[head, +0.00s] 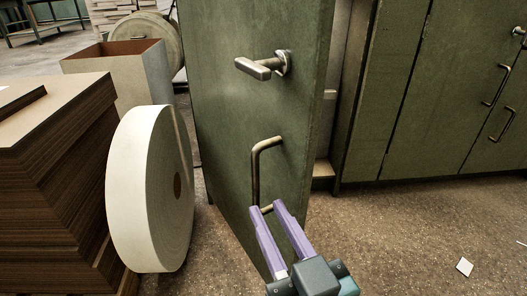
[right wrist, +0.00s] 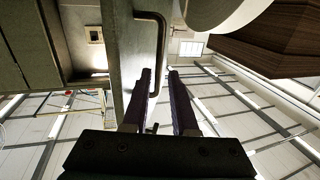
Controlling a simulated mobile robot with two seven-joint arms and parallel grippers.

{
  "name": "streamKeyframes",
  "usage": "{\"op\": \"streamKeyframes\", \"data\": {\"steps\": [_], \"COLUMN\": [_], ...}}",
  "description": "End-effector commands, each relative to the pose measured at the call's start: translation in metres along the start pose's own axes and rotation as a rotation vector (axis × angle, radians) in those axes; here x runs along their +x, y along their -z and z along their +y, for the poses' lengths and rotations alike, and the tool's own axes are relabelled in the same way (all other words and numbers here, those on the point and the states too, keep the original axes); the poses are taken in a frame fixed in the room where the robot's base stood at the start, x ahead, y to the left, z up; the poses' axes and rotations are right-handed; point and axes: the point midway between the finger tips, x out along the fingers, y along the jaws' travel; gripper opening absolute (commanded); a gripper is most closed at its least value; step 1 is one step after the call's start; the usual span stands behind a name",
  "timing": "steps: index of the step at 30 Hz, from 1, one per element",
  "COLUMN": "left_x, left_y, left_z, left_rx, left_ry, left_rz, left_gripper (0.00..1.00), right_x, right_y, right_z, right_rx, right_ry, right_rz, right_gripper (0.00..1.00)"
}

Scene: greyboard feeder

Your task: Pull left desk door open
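The green desk door (head: 235,120) stands swung out from the cabinet in the head view, with part of the interior showing behind its right edge. It carries a metal lever handle (head: 265,66) and, below it, a bent bar handle (head: 256,170). My right gripper (head: 265,207) has purple fingers and is at the lower end of the bar handle. In the right wrist view the fingers are apart, and the bar handle (right wrist: 163,45) runs down between their tips; contact cannot be told. My left gripper is not in view.
A large white roll (head: 135,190) stands left of the door, beside a stack of brown boards (head: 50,180). An open box (head: 125,80) is behind them. More green cabinets (head: 440,100) line the right. The speckled floor (head: 400,230) at right is mostly clear.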

Motion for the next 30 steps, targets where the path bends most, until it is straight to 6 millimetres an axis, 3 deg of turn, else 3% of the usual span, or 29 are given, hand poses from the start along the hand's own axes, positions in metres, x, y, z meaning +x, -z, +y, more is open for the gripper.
{"op": "streamKeyframes", "data": {"steps": [4, 7, 11, 13, 18, 22, 26, 30], "left_x": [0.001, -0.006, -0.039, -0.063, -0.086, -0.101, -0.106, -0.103], "left_y": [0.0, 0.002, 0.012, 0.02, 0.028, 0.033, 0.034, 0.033], "left_z": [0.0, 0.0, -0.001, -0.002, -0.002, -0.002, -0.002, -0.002], "left_rx": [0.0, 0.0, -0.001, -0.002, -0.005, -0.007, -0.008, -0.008], "left_ry": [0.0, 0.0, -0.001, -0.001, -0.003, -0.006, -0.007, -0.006], "left_rz": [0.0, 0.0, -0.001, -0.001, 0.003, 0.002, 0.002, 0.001], "left_gripper": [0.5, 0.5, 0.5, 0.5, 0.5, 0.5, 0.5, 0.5], "right_x": [0.0, -0.001, -0.007, -0.013, -0.045, -0.065, -0.075, -0.069], "right_y": [0.0, 0.007, 0.041, 0.066, 0.112, 0.142, 0.154, 0.154], "right_z": [0.0, 0.002, 0.013, 0.021, 0.07, 0.091, 0.1, 0.104], "right_rx": [0.0, 0.014, 0.119, 0.215, 0.832, 1.262, 1.503, 1.564], "right_ry": [0.0, -0.002, -0.013, -0.02, -0.077, -0.093, -0.101, -0.103], "right_rz": [0.0, -0.004, -0.03, -0.053, 0.032, 0.082, 0.104, 0.112], "right_gripper": [0.25, 0.14, 0.0, 0.0, 0.0, 0.0, 0.0, 0.0]}}
